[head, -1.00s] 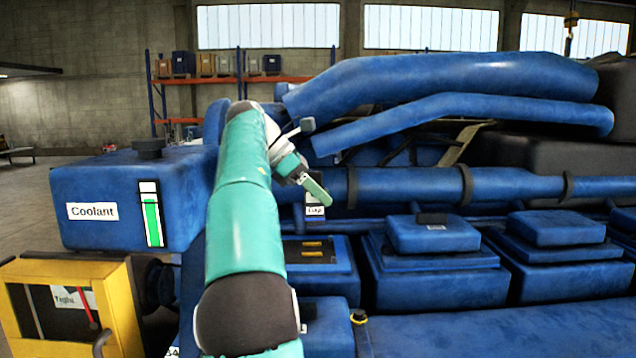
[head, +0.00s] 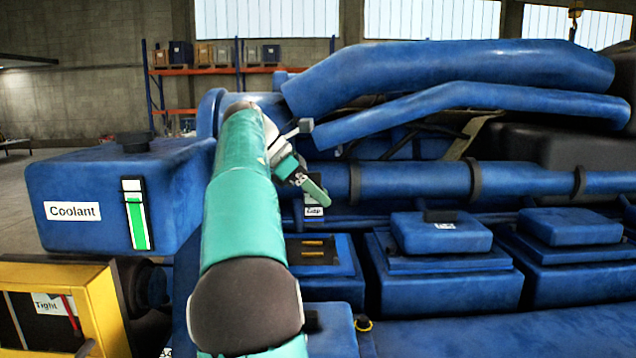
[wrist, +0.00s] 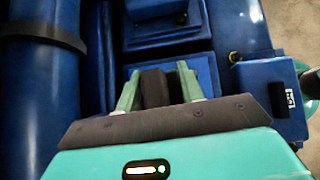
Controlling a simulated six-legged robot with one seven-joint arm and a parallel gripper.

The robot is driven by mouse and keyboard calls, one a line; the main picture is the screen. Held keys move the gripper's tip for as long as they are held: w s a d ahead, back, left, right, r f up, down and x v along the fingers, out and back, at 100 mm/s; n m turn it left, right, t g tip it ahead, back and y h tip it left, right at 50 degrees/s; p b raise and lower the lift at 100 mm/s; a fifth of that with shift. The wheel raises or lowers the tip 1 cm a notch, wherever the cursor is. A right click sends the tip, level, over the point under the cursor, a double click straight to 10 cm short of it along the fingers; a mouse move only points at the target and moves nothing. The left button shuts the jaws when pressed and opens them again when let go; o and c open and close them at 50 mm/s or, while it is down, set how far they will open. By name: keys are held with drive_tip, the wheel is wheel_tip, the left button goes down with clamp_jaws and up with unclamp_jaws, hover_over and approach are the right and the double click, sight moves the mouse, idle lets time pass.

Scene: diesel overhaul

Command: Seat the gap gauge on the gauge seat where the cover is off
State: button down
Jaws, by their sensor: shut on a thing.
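My gripper (head: 316,188) is above and behind the uncovered box in the head view. In the wrist view my gripper (wrist: 156,76) is shut on the gap gauge, a dark block (wrist: 155,88) between its green fingers. In the head view the gauge (head: 314,211) shows below the fingers with a small white label, apparently "Gap". The gauge seat (head: 343,257) is the blue box without a raised cover; its dark top has brass-coloured strips (head: 318,242). The gauge appears held up, apart from the seat. The fingers partly hide the gauge.
Boxes with covers (head: 440,233) (head: 570,228) stand to the right. A large pipe (head: 420,182) runs behind. The Coolant tank (head: 110,195) is at left, above a yellow-framed gauge labelled Tight (head: 100,310).

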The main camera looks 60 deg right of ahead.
sight(316, 220)
drive_tip(key=shift+d+f, duration=0.1)
drive_tip(key=shift+f, duration=3)
drive_tip(key=shift+w, duration=0.15)
drive_tip(key=shift+f, duration=0.1)
drive_tip(key=c, duration=0.8)
unclamp_jaws()
